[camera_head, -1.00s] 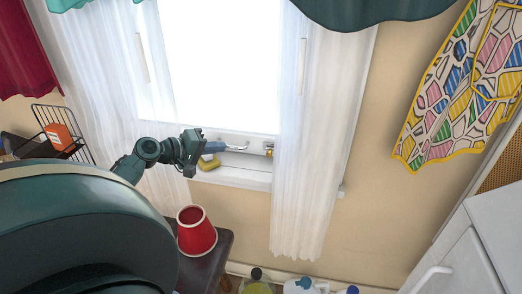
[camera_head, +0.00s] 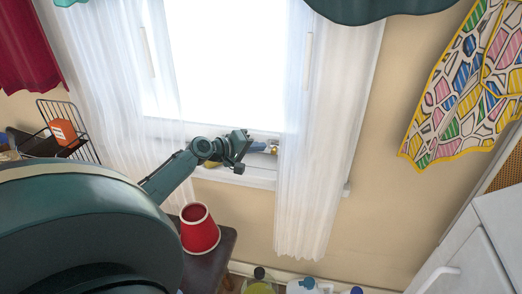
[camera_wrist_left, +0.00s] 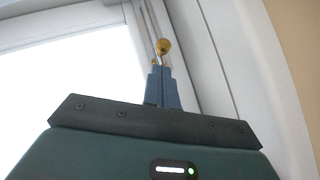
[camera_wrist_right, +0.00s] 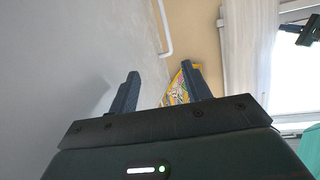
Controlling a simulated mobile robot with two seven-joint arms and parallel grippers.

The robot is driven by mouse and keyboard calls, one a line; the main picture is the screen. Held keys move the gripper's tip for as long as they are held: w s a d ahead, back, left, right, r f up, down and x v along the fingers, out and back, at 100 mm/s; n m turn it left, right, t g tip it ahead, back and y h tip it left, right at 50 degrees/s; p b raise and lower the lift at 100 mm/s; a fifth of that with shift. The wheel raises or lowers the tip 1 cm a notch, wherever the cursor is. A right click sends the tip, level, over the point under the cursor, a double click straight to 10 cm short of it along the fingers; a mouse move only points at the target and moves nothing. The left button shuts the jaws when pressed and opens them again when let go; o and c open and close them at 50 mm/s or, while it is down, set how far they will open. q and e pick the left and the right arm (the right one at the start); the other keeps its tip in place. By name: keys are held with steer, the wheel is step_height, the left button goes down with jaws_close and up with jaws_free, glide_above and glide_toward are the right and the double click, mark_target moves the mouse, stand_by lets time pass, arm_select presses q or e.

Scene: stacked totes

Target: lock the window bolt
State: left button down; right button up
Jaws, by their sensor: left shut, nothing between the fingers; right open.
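The window bolt shows as a small brass knob (camera_wrist_left: 163,46) on the white window frame in the left wrist view. The same knob (camera_head: 273,150) shows low in the window, beside the right curtain, in the head view. My left gripper (camera_wrist_left: 162,72) is shut and empty, its fingertips just below the knob in that wrist view; I cannot tell whether they touch it. In the head view my left gripper (camera_head: 264,147) reaches across the sill from the left and hides part of it. My right gripper (camera_wrist_right: 160,78) is open and empty, away from the window.
White curtains hang on both sides; the right curtain (camera_head: 315,150) is close to the knob. A red lampshade-like object (camera_head: 199,230) stands on a dark table below my left arm. Several bottles stand at the bottom. A grey surface (camera_wrist_right: 70,60) lies left of my right gripper.

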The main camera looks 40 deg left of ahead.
arm_select(q)
steer(key=shift+w+d+f, duration=0.3)
steer(key=shift+d, duration=0.25)
steer(key=shift+w+d+r+p, duration=0.1)
steer(key=shift+w+d+p, duration=0.3)
steer(key=shift+d, duration=0.2)
steer(key=shift+w+d+r+p, duration=0.1)
steer(key=shift+w+d+p, duration=0.15)
steer(key=shift+d+p, duration=0.3)
steer(key=shift+w+d+f, duration=0.15)
steer(key=shift+d, duration=0.2)
arm_select(e)
steer(key=shift+s+d+r+m, duration=0.15)
steer(key=shift+r, duration=0.45)
steer(key=shift+s+d+r+m, duration=0.15)
steer(key=shift+r, duration=0.4)
steer(key=shift+f, duration=0.1)
